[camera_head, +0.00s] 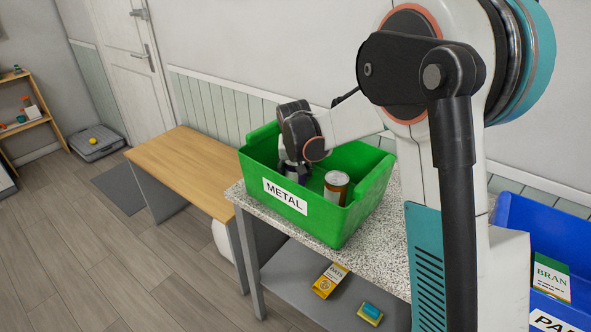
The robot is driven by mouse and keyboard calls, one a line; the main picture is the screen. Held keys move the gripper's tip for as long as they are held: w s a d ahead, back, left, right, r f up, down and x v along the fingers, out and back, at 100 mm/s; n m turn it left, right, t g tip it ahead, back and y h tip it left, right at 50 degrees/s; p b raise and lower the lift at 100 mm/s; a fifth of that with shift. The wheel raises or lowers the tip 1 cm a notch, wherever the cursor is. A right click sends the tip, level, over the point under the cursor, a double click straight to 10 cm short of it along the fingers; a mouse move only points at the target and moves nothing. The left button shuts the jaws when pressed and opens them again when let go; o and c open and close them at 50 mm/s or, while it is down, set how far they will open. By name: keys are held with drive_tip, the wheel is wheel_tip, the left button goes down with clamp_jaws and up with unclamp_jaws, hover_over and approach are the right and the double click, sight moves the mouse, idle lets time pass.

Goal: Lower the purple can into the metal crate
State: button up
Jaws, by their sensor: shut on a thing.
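The metal crate (318,222) is a green bin with a white METAL label, standing on the speckled counter. My gripper (294,170) reaches down into the left part of the crate, below its back rim. It is shut on the purple can (292,175), of which only a small pale, silvery part shows beneath the fingers. The crate's front wall and my gripper hide the rest, so I cannot tell whether the can touches the crate floor. An orange-brown can with a silver top (336,188) stands upright in the crate, right of my gripper.
A blue bin (545,225) with a BRAN box (551,277) is at the right edge. A yellow box (329,281) and a small yellow-and-blue item (370,313) lie on the lower shelf. A bare wooden table (190,165) stands to the left.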

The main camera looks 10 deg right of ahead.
drive_tip(key=shift+f, duration=0.2)
drive_tip(key=o, duration=1.1)
drive_tip(key=shift+r, duration=0.1)
